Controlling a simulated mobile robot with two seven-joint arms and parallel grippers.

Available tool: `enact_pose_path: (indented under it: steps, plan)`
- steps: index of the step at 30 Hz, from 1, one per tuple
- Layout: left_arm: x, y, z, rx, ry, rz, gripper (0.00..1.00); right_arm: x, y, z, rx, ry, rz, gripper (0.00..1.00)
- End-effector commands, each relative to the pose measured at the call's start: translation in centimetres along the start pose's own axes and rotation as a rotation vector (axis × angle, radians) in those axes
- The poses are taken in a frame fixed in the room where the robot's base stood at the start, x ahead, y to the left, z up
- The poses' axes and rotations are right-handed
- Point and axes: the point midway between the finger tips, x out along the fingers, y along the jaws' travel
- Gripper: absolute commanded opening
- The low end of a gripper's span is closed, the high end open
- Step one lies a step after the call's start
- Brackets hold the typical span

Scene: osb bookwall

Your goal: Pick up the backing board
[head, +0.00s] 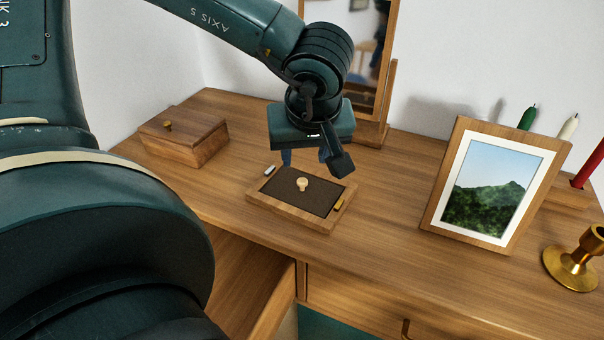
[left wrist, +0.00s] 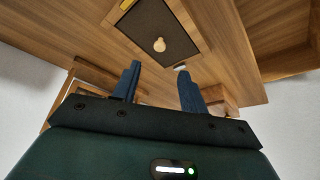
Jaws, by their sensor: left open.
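The backing board (head: 290,194) is a dark brown panel with a pale round knob (head: 303,184) in its middle. It lies flat in a wooden frame (head: 284,219) on the dresser top, and the board also shows in the left wrist view (left wrist: 150,28). A gold clip (head: 339,204) and a silvery clip (head: 269,170) sit at opposite sides of the frame. My left gripper (head: 305,160) is above and behind the frame, open and empty. In the left wrist view its two blue fingers (left wrist: 158,82) stand apart, with the knob beyond them. My right gripper is not in view.
A lidded wooden box (head: 184,136) stands at the back left, and a mirror (head: 352,60) stands behind my gripper. A framed landscape picture (head: 495,187), a brass candlestick (head: 572,260) and several candles are at the right. A drawer (head: 235,278) is open at the front.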

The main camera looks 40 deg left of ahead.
Motion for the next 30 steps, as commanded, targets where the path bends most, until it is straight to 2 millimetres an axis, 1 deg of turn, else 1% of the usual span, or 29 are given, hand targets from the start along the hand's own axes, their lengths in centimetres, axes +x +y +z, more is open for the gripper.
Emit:
enact_pose_path:
  steps: [1, 3, 6, 11, 19, 23, 29, 30]
  plan:
    - [1.2, -0.1, 0.2, -0.001, -0.005, -0.004, 0.43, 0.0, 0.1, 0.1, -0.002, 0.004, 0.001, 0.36]
    - [2.3, -0.1, 0.1, -0.001, -0.004, -0.003, 0.43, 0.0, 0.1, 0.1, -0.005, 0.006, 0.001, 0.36]
    - [3.4, 0.0, 0.1, -0.003, -0.003, -0.001, 0.43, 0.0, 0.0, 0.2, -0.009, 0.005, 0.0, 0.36]
    - [4.3, 0.0, 0.1, -0.003, -0.004, -0.002, 0.43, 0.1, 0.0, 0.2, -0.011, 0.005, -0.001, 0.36]
    - [8.2, 0.1, 0.3, -0.004, -0.006, -0.002, 0.43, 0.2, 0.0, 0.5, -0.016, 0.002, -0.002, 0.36]
    - [9.0, 0.1, 0.3, -0.004, -0.003, -0.001, 0.43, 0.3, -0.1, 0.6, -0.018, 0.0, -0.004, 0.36]
    - [9.0, 0.1, 0.2, -0.004, -0.003, 0.0, 0.43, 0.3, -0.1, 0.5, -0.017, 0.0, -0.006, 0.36]
    - [9.0, 0.1, 0.2, -0.004, -0.003, 0.0, 0.41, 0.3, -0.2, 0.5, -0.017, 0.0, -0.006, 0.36]
